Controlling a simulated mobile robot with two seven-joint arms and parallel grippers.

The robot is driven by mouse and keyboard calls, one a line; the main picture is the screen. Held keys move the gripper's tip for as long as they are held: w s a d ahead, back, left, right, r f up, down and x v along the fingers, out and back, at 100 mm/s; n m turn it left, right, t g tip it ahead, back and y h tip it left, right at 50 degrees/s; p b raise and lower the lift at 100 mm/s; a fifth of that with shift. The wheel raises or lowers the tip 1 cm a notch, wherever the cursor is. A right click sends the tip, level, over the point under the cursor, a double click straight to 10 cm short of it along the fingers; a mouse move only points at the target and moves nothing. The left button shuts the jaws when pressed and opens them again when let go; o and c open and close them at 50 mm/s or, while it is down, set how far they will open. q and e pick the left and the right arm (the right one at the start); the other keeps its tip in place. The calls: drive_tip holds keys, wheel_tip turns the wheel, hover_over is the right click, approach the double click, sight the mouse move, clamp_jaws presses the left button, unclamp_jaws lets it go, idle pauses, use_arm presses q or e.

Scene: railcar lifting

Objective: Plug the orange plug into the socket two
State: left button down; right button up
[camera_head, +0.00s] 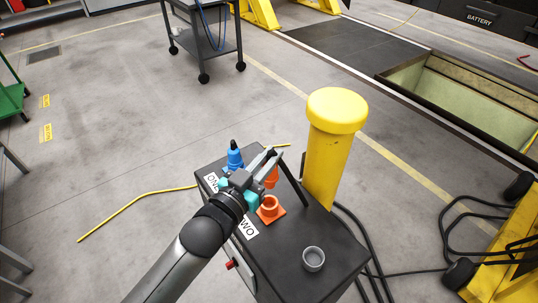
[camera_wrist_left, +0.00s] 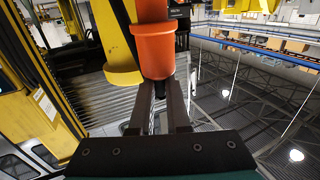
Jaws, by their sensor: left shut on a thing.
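An orange plug (camera_head: 272,178) is held by my left gripper (camera_head: 270,157) above the dark box (camera_head: 285,270). In the left wrist view the orange plug (camera_wrist_left: 156,48) shows large, with the fingers of my left gripper (camera_wrist_left: 160,88) closed on its dark end. The open orange socket (camera_head: 269,208) sits on the box beside the "TWO" label (camera_head: 248,229). The plug appears apart from and a little behind this socket; the exact height gap is hard to tell. My right gripper is not in view.
A blue plug (camera_head: 235,155) stands upright near the "ONE" label (camera_head: 211,182). A grey open socket (camera_head: 313,258) is on the box's near part. A yellow post (camera_head: 329,155) rises close behind the box on the right. Black cables (camera_head: 368,245) lie on the floor.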

sight(269, 186)
use_arm(q)
wheel_tip(269, 186, down, 6)
drive_tip(key=b, duration=0.4)
drive_tip(key=shift+r, duration=0.15)
idle(0.4)
drive_tip(key=shift+p, duration=0.6)
idle(1.2)
drive_tip(key=shift+f+b, duration=1.5)
drive_tip(key=shift+f, duration=0.6)
drive_tip(key=c, duration=0.8)
unclamp_jaws()
drive_tip(key=v, duration=1.5)
drive_tip(key=shift+s, duration=0.15)
